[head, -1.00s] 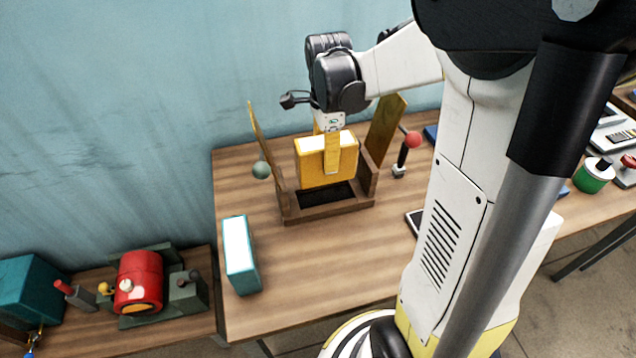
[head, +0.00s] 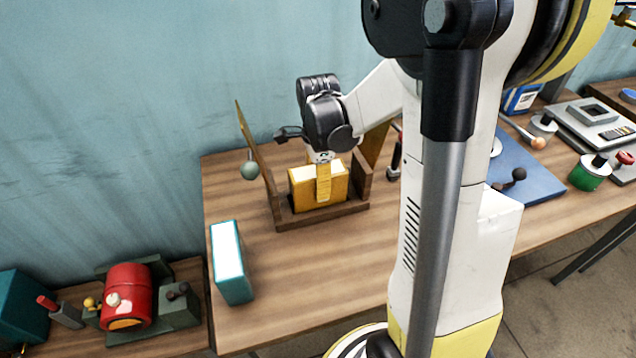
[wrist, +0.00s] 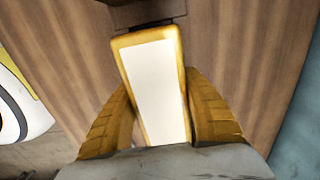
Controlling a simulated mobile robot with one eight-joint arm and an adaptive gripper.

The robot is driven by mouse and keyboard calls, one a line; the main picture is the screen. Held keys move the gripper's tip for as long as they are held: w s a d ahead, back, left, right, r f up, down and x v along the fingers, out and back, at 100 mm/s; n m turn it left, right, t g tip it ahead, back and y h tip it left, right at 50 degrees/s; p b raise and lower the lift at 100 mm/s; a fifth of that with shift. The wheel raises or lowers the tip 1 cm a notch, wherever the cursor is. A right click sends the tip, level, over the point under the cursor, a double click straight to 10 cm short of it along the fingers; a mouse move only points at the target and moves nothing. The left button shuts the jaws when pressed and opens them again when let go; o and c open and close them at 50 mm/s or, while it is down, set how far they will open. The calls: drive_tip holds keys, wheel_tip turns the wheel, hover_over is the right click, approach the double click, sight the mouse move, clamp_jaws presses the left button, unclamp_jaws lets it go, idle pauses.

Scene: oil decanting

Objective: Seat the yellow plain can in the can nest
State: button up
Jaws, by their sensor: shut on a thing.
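The yellow can (head: 308,193) is a box-shaped can with a white top, standing upright inside the wooden can nest (head: 290,222). The nest has a low dark frame and tall hinged-looking flaps at its left and right. The can's lower edge is hidden behind the front rail, so I cannot tell if it touches the nest floor. My gripper (head: 323,180) is above the can with its yellow fingers shut on its two broad sides. In the wrist view the can's white top (wrist: 155,92) sits between both fingers.
A teal can with a white top (head: 231,262) stands on the table left of the nest. A red drum (head: 127,296) sits on a lower table. A blue mat (head: 530,170) lies at the right. Table in front is clear.

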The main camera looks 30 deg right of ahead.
drive_tip(key=o, duration=1.4)
drive_tip(key=shift+c, duration=0.2)
wheel_tip(320, 180, up, 12)
drive_tip(key=p, duration=0.4)
drive_tip(key=shift+r+p, duration=0.15)
drive_tip(key=shift+p, duration=0.25)
